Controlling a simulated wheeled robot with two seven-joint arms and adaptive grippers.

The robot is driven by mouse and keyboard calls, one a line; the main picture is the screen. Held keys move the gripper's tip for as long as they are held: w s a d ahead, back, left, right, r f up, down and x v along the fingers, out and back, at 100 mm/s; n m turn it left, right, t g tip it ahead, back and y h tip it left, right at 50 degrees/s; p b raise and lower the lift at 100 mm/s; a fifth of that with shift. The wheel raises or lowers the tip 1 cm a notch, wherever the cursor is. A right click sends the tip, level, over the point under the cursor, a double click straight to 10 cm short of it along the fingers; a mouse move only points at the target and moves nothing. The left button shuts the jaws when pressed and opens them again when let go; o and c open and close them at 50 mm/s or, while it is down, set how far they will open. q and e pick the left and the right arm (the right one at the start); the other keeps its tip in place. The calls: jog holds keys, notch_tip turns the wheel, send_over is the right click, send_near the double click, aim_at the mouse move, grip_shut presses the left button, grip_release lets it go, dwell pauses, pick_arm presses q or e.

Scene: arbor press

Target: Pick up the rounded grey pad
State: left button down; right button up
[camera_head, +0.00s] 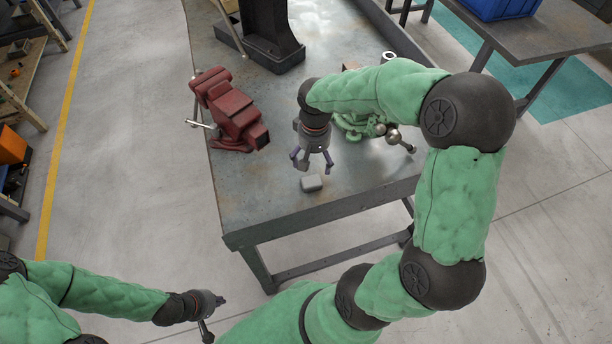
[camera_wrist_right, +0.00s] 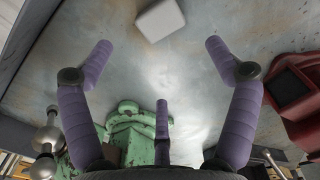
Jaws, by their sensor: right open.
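The rounded grey pad (camera_head: 312,183) lies on the metal workbench near its front edge. It also shows at the top of the right wrist view (camera_wrist_right: 160,19). My right gripper (camera_head: 313,166) is above the bench, just behind the pad, with its purple fingers spread open. In the wrist view the right gripper (camera_wrist_right: 158,70) is empty, and the pad is beyond its fingertips, not between them. My left gripper (camera_head: 214,312) is low at the left, off the bench; its finger state is too small to tell.
A red vise (camera_head: 232,112) stands on the workbench (camera_head: 240,205) left of the right gripper. A green machine (camera_head: 357,124) with ball-ended handles is at the right, partly hidden by my arm. A black press (camera_head: 272,40) stands behind. The bench around the pad is clear.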

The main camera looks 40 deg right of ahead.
send_over(312, 181)
jog(key=f, duration=0.4)
jog(key=shift+w+d+b, duration=0.3)
jog(key=shift+d+b, duration=0.1)
jog(key=f, duration=0.1)
jog(key=f+b, duration=0.1)
jog(key=f, duration=0.1)
jog(key=a+f, duration=0.1)
jog(key=shift+s+f, duration=0.15)
jog(key=shift+s, duration=0.15)
jog(key=shift+d+f+b, duration=0.1)
jog(key=shift+f+b, duration=0.25)
jog(key=shift+f, duration=0.2)
jog(key=c, duration=1.2)
